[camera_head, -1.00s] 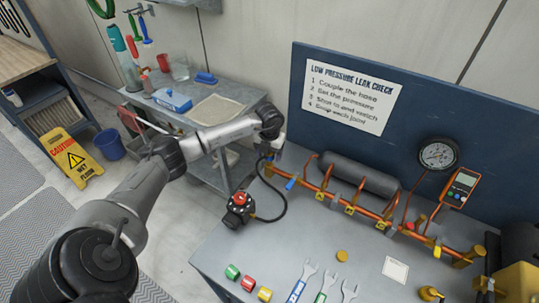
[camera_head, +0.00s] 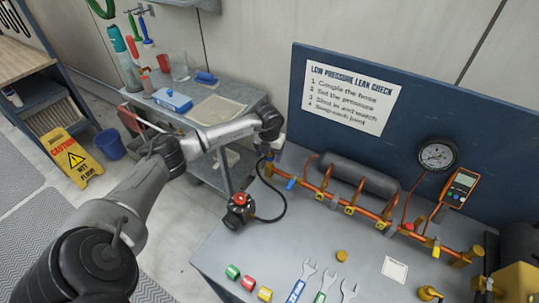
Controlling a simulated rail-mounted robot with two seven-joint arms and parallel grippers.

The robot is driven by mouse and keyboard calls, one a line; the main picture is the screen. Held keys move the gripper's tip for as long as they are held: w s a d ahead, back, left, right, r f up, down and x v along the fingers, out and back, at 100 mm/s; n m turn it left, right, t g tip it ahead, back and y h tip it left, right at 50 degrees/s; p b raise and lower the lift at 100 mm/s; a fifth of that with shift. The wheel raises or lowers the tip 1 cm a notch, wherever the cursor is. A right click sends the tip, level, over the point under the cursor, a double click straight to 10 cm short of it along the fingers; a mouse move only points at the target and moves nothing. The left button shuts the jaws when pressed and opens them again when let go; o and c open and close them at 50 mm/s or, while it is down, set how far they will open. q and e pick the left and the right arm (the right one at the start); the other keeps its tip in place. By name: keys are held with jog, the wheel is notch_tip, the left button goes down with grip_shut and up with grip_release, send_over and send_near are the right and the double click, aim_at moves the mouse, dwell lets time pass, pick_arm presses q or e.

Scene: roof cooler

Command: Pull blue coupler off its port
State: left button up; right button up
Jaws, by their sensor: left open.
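My left gripper (camera_head: 267,152) is at the left end of the copper pipe manifold (camera_head: 325,192), pointing down. It is open, and its fingers are small and partly hidden by the wrist. A black hose (camera_head: 284,200) runs from a black regulator with a red knob (camera_head: 239,199) up to the pipe end beside the gripper. The coupler at that hose end is hidden or too small to make out. A small blue piece (camera_head: 291,184) shows on the pipe just right of the gripper; I cannot tell whether it is the coupler or a valve handle. My right gripper is out of view.
A grey cylinder (camera_head: 361,175) lies behind the manifold, with a gauge (camera_head: 437,156) and an orange meter (camera_head: 461,187) to its right. Wrenches (camera_head: 301,280) and coloured fittings (camera_head: 233,271) lie at the bench front. The bench left of the wrenches is partly clear.

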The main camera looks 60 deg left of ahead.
pick_arm(q)
jog(key=shift+c, duration=0.4)
jog(key=c, duration=1.1)
jog(key=shift+r, duration=0.1)
jog(key=shift+r, duration=0.1)
jog(key=shift+r+p, duration=0.15)
jog(key=shift+p, duration=0.15)
jog(key=shift+r+p, duration=1.2)
jog(key=shift+r, duration=0.35)
jog(key=shift+r+p, duration=0.85)
jog(key=shift+r, duration=0.3)
